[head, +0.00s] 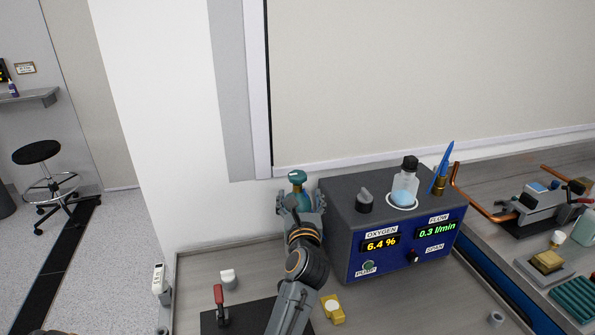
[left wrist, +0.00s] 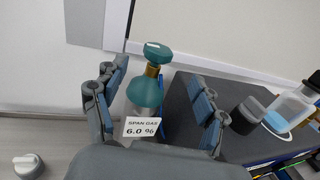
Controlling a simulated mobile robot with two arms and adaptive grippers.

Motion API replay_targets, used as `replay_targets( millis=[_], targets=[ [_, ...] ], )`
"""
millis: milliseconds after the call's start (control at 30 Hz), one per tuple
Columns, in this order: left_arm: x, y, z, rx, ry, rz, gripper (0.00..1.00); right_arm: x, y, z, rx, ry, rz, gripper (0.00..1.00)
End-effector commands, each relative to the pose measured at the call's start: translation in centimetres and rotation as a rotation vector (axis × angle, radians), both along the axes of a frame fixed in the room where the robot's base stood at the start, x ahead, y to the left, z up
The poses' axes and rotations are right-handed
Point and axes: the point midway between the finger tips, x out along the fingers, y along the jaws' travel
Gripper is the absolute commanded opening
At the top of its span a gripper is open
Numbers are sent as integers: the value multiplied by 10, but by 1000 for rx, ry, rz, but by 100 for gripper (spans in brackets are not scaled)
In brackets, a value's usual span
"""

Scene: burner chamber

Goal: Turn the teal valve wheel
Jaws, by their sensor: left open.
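The teal valve wheel (head: 297,175) tops a small gas cylinder beside the left end of the analyser box. In the left wrist view the wheel (left wrist: 158,53) sits on a brass neck (left wrist: 152,71) above the teal cylinder shoulder (left wrist: 145,91). A label (left wrist: 141,127) on the cylinder reads "SPAN GAS 6.0 %". My left gripper (head: 301,201) is open, with one finger on each side of the cylinder. In the left wrist view, its fingers (left wrist: 156,88) stand below the wheel's level. The lower cylinder is hidden by my gripper. My right gripper does not show.
The dark blue analyser box (head: 350,244) stands close to the right of my left gripper, carrying a knob (head: 364,200) and a bottle (head: 404,184). A red-handled clamp (head: 219,301) and a yellow block (head: 332,309) lie near my forearm. The wall is close behind.

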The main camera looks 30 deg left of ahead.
Motion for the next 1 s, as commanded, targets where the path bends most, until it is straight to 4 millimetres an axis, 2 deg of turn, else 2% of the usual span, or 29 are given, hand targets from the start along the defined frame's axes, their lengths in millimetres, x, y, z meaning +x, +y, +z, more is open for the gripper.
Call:
replay_targets(
  millis=[100, 167, 267, 500, 700, 967, 1000],
  targets=[
    [22, 17, 5, 4, 1, 1, 72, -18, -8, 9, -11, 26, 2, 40],
    [33, 25, 4, 4, 0, 2, 72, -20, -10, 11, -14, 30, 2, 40],
    [49, 37, 4, 4, 1, 2, 72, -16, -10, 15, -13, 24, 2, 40],
    [78, 58, 2, 6, 1, 0, 72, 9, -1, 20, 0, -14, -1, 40],
    [87, 65, 1, 5, 0, 1, 72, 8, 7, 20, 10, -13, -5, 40],
    [87, 65, 1, 5, 0, 0, 72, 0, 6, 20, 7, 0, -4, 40],
    [87, 65, 1, 5, 0, 0, 65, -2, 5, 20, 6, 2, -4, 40]
  ],
)
